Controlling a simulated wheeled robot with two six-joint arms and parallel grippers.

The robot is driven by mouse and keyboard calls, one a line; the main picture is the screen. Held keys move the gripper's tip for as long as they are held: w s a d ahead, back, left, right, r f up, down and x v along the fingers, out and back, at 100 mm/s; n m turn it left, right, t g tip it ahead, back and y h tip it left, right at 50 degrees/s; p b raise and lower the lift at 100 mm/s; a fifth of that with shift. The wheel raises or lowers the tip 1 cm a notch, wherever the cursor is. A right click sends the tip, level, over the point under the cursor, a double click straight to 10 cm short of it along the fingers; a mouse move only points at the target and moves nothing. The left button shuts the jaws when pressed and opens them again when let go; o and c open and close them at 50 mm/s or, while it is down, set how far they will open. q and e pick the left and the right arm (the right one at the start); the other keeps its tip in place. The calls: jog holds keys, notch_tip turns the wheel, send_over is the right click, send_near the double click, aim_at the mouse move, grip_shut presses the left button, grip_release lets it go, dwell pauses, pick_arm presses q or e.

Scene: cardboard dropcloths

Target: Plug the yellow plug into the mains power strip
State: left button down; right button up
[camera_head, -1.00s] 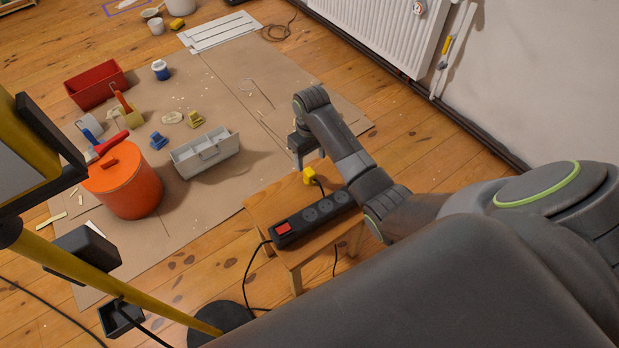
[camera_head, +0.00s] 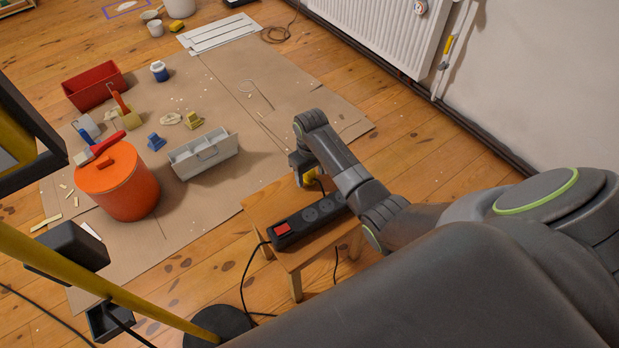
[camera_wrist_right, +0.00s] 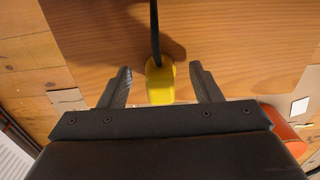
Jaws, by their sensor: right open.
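The yellow plug (camera_wrist_right: 160,82) lies on the wooden stool between the two open fingers of my right gripper (camera_wrist_right: 160,88), with a gap on each side. Its dark cord runs up the picture in the right wrist view. In the head view the plug (camera_head: 310,178) is partly hidden by my right gripper (camera_head: 304,172), which is low over the stool's far edge. The black power strip (camera_head: 308,220) with a red switch lies along the stool; its right end is hidden behind my arm. My left gripper is not in view.
The wooden stool (camera_head: 262,212) stands at the edge of the brown dropcloth (camera_head: 185,210). An orange bucket (camera_head: 125,190), a grey tool tray (camera_head: 205,157) and a red box (camera_head: 95,88) stand on the dropcloth. A yellow pole (camera_head: 100,288) crosses the lower left. A radiator (camera_head: 390,30) lines the wall.

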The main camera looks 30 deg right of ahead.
aim_at(311, 172)
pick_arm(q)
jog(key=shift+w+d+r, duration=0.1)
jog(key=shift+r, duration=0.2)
pick_arm(e)
jog(key=shift+f, duration=0.6)
jog(key=shift+c, duration=0.5)
